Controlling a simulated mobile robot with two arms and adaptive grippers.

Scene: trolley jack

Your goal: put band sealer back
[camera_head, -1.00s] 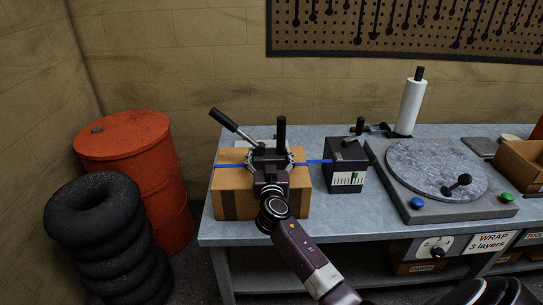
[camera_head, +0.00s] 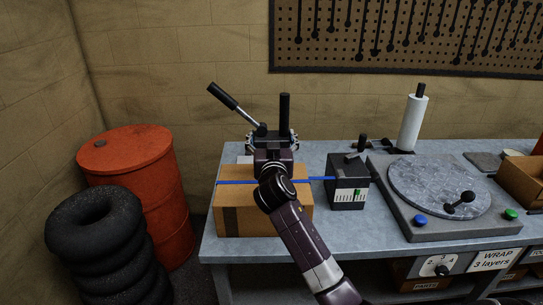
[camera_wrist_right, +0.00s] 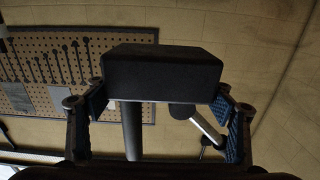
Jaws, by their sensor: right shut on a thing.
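The band sealer (camera_head: 285,115) is a dark tool with one upright black handle and one slanted lever with a black grip. My right gripper (camera_head: 271,144) is shut on it and holds it over the rear of the cardboard box (camera_head: 234,208). In the right wrist view its black body (camera_wrist_right: 160,75) sits between the blue-padded fingers of the right gripper (camera_wrist_right: 160,108). A blue strap (camera_head: 235,182) runs across the box to the dark strap dispenser (camera_head: 347,184). My arm hides part of the box and strap. My left gripper is out of view.
The grey bench (camera_head: 330,236) has a little bare top behind and beside the box. A turntable (camera_head: 440,187) and a white roll (camera_head: 411,122) stand to the right. An orange drum (camera_head: 150,195) and stacked tyres (camera_head: 95,240) stand left of the bench.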

